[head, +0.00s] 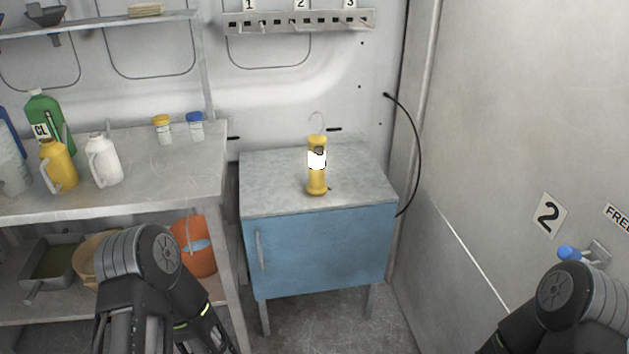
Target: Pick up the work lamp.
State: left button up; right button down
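The work lamp (317,172) is yellow with a bright white lit middle and a thin wire hook on top. It stands upright on the grey top of the blue cabinet, near the middle of the head view. My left arm shows at the lower left and my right arm at the lower right. Both are apart from the lamp and well in front of it. The fingertips of both grippers are not clearly visible, being at or beyond the bottom edge of the picture.
The blue cabinet (322,252) has a clear top around the lamp. A metal shelf unit (185,160) at left holds a green bottle (47,118), a yellow jug (58,167), a white jug (104,160) and small jars. An orange bucket (199,256) sits below. A black cable (417,140) hangs right.

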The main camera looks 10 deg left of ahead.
aim_at(316, 187)
jog(key=z, duration=1.85)
jog(key=k+j, duration=0.1)
jog(key=j, duration=0.35)
jog(key=k+j, duration=0.15)
jog(key=j, duration=0.35)
jog(key=k+j, duration=0.1)
jog(key=j, duration=0.35)
jog(key=k+j, duration=0.1)
jog(key=j, duration=0.4)
jog(key=k+j, duration=0.1)
jog(key=j, duration=0.35)
